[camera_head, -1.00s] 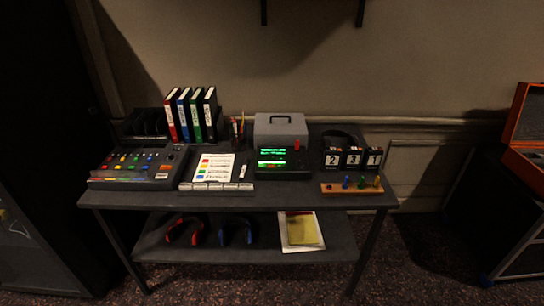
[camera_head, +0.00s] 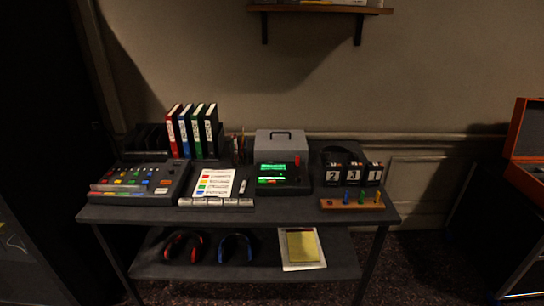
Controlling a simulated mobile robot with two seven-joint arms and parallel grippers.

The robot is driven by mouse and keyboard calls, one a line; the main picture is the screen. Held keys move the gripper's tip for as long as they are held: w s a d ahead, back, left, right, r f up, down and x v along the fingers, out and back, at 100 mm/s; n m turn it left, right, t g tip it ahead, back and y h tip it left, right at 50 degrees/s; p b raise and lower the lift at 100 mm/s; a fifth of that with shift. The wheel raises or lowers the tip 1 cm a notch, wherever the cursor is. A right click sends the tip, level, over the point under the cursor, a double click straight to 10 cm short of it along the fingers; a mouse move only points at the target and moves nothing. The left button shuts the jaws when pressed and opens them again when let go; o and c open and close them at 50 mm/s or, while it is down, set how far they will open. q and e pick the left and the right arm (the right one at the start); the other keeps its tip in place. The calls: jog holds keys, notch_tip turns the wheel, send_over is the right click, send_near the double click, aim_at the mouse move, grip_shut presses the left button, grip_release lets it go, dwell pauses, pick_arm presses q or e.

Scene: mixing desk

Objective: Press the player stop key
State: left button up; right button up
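A dark player-like device with a lit green display (camera_head: 272,181) stands at the middle of the desk, with a small red part (camera_head: 297,160) at its upper right. A mixing console (camera_head: 137,183) with coloured buttons sits on the left of the desk. The labels are too small to read, so I cannot tell which key is the stop key. Neither of my grippers is in view.
The dark desk (camera_head: 300,213) also holds several coloured binders (camera_head: 184,137), a grey box with a handle (camera_head: 281,142), number blocks (camera_head: 353,173) and a wooden peg board (camera_head: 352,202). Headphones (camera_head: 236,247) and a yellow pad (camera_head: 302,247) lie on the lower shelf. An orange case (camera_head: 525,135) stands right.

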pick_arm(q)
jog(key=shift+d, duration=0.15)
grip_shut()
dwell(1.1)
